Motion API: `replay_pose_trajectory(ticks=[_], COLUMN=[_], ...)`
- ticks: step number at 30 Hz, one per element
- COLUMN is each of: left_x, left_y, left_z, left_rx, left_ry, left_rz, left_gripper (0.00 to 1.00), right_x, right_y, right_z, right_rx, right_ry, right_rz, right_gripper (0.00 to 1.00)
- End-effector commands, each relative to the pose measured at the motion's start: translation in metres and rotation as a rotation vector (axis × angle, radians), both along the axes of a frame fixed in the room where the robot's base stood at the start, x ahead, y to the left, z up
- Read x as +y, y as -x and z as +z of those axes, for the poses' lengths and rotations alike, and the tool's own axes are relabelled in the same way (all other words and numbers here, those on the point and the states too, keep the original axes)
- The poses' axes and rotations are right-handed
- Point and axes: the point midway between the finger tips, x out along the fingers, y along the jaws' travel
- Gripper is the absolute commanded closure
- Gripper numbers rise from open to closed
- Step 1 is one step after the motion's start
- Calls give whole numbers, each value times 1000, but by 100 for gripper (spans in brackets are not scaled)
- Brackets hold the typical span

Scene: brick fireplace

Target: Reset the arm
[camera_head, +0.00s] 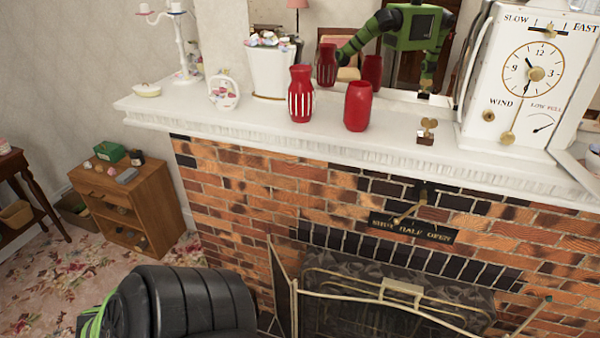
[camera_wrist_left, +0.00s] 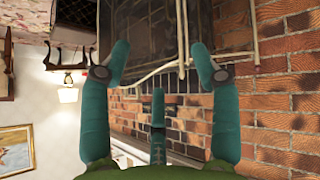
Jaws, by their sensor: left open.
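My left arm (camera_head: 190,303) shows at the bottom left of the head view as a black segmented link, in front of the brick fireplace. Its gripper is outside that view. In the left wrist view my left gripper (camera_wrist_left: 165,68) has its teal fingers spread apart, with nothing between them. The fireplace grate and brick wall lie beyond the fingers. My right gripper is in neither view, apart from a green and black robot reflection in the mirror.
A white mantel (camera_head: 330,137) holds a striped red vase (camera_head: 301,94), a plain red vase (camera_head: 358,106), a white pot (camera_head: 270,75), a small brass key-like piece (camera_head: 427,131) and a white clock (camera_head: 530,75). A brass fender (camera_head: 380,300) stands before the hearth. A wooden cabinet (camera_head: 150,205) stands left.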

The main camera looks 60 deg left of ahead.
Motion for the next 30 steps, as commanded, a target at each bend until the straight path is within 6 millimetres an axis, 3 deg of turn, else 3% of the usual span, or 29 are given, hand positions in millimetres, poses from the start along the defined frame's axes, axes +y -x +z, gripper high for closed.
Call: replay_pose_trajectory(ticks=[1, 6, 10, 16, 18, 23, 30], left_x=[8, 38, 52, 62, 20, -64, -219], left_y=[-15, -43, -54, -66, -53, -42, -31], left_z=[-15, -53, -68, -76, -98, -133, -168], left_rx=[42, 274, 467, 746, 738, 708, 656], left_ry=[-112, -464, -640, -791, -724, -599, -384], left_rz=[-38, -202, -341, -563, -569, -570, -575], left_gripper=[38, 38, 38, 38, 38, 38, 38], right_x=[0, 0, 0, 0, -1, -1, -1], right_y=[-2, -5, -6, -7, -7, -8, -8], right_z=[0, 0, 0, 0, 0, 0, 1], right_rx=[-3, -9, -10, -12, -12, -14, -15], right_ry=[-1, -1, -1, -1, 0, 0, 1], right_rz=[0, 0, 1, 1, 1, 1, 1], right_gripper=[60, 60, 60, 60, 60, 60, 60])
